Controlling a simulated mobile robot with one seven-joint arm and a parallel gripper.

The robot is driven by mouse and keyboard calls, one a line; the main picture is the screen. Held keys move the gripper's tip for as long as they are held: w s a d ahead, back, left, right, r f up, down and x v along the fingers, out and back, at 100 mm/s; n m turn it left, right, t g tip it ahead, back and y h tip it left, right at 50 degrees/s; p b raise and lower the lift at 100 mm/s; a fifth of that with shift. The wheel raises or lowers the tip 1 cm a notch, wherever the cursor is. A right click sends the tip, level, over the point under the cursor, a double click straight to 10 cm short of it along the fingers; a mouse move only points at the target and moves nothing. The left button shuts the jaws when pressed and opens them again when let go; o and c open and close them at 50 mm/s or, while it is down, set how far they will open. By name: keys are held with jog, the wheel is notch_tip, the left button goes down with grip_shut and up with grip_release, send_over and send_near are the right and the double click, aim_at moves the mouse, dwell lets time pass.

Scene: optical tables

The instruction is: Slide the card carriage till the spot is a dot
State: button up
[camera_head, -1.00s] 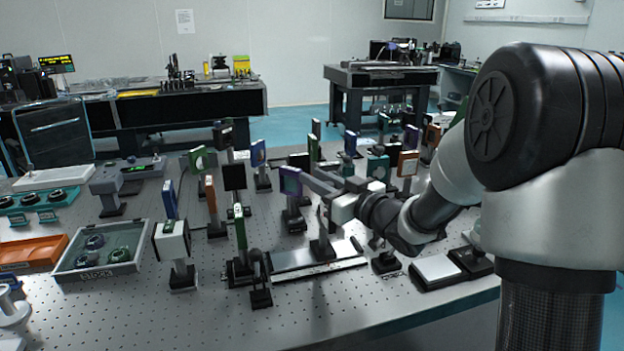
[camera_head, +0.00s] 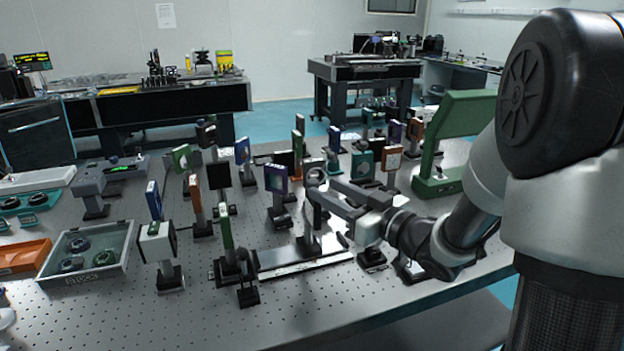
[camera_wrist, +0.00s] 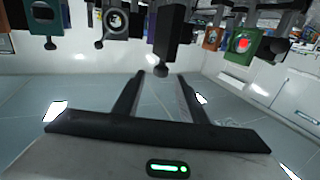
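The card carriage (camera_head: 308,243) stands upright on a post near the right end of a short silver rail (camera_head: 300,265). Its card is largely hidden behind my fingers. My gripper (camera_head: 316,188) is open at the top of that post, fingers pointing left. In the wrist view, which is upside down, the two fingers of my gripper (camera_wrist: 161,75) are apart, with a dark upright piece (camera_wrist: 166,40) beyond the gap. I cannot tell whether they touch it. A green mount (camera_wrist: 258,46) with a small red spot (camera_wrist: 242,45) shows at the wrist view's upper right.
Several posted optics crowd the table, including a purple-framed one (camera_head: 276,180) and a black panel (camera_head: 219,176). A white-headed post (camera_head: 157,241) stands left of the rail. A large green bracket (camera_head: 455,130) stands right. The table's front strip (camera_head: 215,325) is clear.

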jog(key=v, duration=0.8)
jog(key=shift+p, duration=0.3)
jog(key=shift+a, duration=0.1)
